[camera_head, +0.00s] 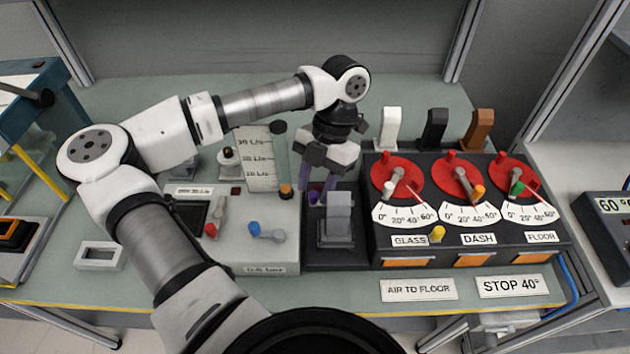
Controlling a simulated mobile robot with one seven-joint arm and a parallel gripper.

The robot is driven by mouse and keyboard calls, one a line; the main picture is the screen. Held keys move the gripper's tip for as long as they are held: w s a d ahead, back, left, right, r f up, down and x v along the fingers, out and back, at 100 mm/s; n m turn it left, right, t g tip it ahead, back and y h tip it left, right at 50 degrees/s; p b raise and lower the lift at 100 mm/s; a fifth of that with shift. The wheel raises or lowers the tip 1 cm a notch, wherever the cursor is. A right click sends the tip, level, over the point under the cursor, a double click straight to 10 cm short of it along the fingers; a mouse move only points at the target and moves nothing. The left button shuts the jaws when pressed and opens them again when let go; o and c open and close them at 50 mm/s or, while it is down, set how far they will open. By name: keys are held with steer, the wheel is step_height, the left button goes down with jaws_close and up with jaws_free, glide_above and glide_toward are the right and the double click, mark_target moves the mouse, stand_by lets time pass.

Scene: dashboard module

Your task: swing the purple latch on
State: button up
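The purple latch (316,198) is a small purple piece at the back of the dark panel, behind a grey upright block (338,212). It is partly hidden, so which way it is swung cannot be made out. My gripper (317,188) points down over it from behind. Its two fingers are apart, one to each side of the latch, and appear open. Whether either finger touches the latch is too small to tell.
The dial panel (470,245) with red discs stands close on the right. A light grey box (270,255) with a red-tipped lever (215,217) and a blue lever (266,233) is on the left.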

steer(key=shift+s+a+f, duration=0.1)
steer(key=shift+s+f, duration=0.05)
steer(key=shift+f, duration=0.3)
jaws_close()
